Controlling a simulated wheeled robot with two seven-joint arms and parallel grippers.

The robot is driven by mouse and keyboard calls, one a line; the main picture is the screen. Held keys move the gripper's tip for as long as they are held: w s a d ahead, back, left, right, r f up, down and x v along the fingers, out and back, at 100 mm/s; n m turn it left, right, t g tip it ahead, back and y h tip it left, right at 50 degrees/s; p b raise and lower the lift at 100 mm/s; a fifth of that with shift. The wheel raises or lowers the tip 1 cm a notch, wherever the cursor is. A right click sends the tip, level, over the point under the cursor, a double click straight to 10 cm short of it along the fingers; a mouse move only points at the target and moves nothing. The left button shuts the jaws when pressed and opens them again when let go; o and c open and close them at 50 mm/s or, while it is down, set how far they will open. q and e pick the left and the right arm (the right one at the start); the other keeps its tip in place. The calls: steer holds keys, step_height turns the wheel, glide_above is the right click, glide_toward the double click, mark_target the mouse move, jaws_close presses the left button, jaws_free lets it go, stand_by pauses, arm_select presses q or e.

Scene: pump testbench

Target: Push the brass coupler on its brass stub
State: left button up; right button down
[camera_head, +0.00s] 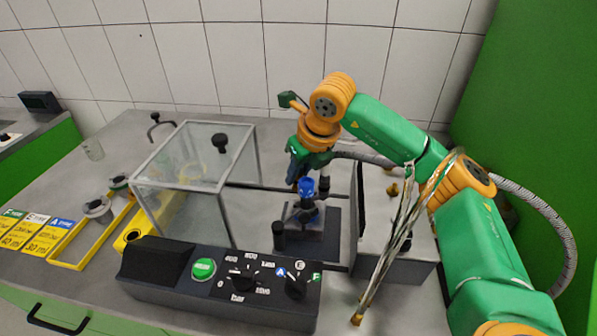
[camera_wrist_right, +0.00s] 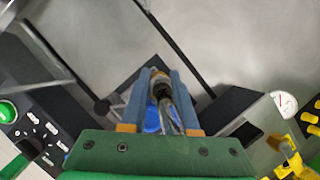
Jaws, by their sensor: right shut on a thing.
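My right gripper (camera_head: 304,178) reaches down over the pump stand with a blue top (camera_head: 307,188), in the middle of the bench. In the right wrist view its two blue-grey fingers (camera_wrist_right: 160,88) are shut on a hose end with a brass-coloured tip and a dark ring, which I take for the brass coupler (camera_wrist_right: 157,76). A clear hose (camera_wrist_right: 181,115) runs from it back towards the camera. The brass stub under it is hidden, so I cannot tell whether they touch. A brass fitting (camera_head: 392,190) stands on the grey box. My left gripper is not in view.
A glass-walled box (camera_head: 190,165) stands to the left. A black control panel (camera_head: 220,280) with knobs lies in front. A grey box (camera_head: 405,245) stands right of the pump. Clear hoses (camera_head: 400,225) hang before it, one with a brass end (camera_head: 356,320). Yellow trays (camera_head: 75,245) are at left.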

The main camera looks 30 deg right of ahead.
steer(key=shift+f, duration=0.1)
steer(key=c, duration=0.6)
jaws_free()
step_height(320, 180, up, 7)
steer(key=p, duration=0.6)
